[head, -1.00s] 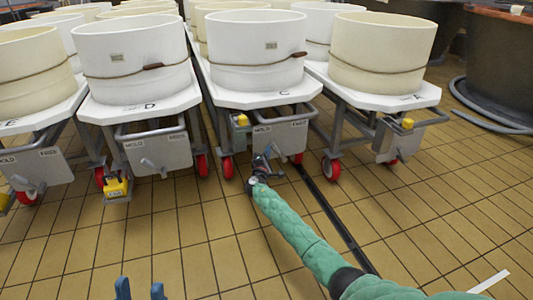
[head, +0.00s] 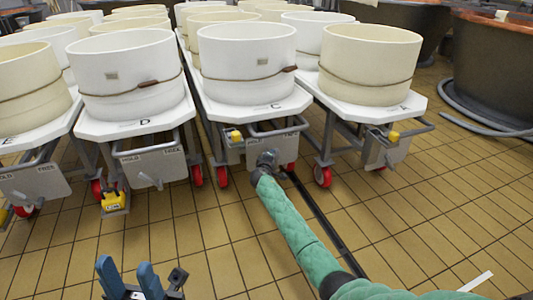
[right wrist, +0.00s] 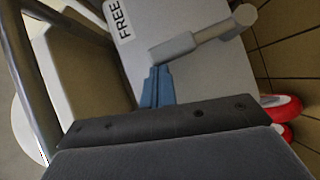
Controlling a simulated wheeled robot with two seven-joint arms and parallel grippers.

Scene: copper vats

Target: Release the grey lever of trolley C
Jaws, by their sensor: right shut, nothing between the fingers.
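Trolley C (head: 262,112) stands in the front row with a white vat on it. A grey panel hangs below its deck. My right gripper (head: 267,158) is at this panel and covers most of the lever in the head view. In the right wrist view the grey lever (right wrist: 205,35) lies across the panel beside the FREE label (right wrist: 118,18). The blue fingertips (right wrist: 158,88) are shut with nothing between them. They sit close against the lever's left end; contact is hard to tell. My left gripper (head: 130,282) is open and empty, low in the head view.
Trolley D (head: 140,128) stands to the left and trolley A (head: 370,107) to the right. Red wheels (right wrist: 282,108) sit below trolley C's panel, and a frame bar (right wrist: 30,75) runs along its other side. A dark floor channel (head: 325,222) passes under my right arm.

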